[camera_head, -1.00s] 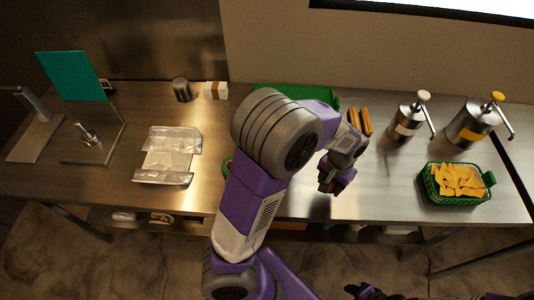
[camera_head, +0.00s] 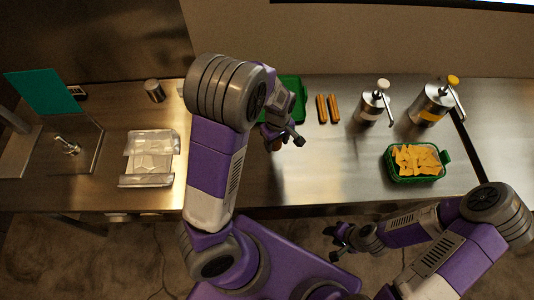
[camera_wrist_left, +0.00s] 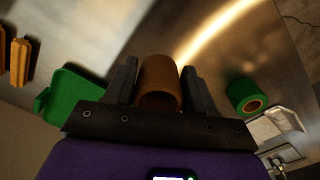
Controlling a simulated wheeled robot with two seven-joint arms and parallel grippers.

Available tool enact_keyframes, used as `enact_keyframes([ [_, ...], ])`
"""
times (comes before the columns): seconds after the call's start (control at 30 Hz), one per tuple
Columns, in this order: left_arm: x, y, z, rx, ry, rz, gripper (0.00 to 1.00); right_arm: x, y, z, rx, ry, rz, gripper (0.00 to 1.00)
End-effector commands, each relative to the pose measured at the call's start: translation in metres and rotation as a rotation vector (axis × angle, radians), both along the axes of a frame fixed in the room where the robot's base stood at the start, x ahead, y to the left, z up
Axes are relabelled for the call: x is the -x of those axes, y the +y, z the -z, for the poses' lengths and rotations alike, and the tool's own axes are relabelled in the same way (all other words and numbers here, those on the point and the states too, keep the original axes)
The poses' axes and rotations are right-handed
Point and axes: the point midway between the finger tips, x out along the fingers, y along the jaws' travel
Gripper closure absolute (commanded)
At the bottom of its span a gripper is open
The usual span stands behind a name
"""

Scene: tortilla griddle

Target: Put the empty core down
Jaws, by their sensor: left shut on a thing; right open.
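The empty core (camera_wrist_left: 160,82) is a short brown cardboard tube. In the left wrist view it sits between the two fingers of my left gripper (camera_wrist_left: 160,85), which is shut on it. In the head view my left gripper (camera_head: 284,138) is over the steel counter, in front of the green tray (camera_head: 292,98); my arm partly hides that tray. I cannot tell whether the core touches the counter. My right gripper (camera_head: 343,238) is open and empty, in front of the counter's front edge.
A green roll (camera_wrist_left: 245,95) stands beside the core in the wrist view. Two brown sticks (camera_head: 328,108), two pump dispensers (camera_head: 372,106) and a green basket (camera_head: 415,178) of chips are to the right. A clear holder (camera_head: 150,158) and a spindle stand (camera_head: 68,146) are left.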

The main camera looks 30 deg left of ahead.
Motion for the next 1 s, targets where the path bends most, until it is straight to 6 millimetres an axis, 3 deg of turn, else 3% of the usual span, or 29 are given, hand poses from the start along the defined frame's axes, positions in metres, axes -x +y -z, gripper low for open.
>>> enact_keyframes([
  [0.23, 0.002, 0.001, 0.046, -0.001, 0.006, -0.021, 0.75, 0.000, 0.000, 0.007, 0.000, 0.001, 0.000, 0.57],
  [0.7, 0.001, 0.001, 0.097, -0.001, 0.003, -0.018, 0.75, 0.000, 0.000, 0.012, 0.000, 0.000, 0.000, 0.57],
  [1.0, 0.000, 0.000, 0.099, 0.000, 0.000, -0.017, 0.75, 0.000, 0.000, 0.013, 0.000, 0.000, 0.000, 0.57],
])
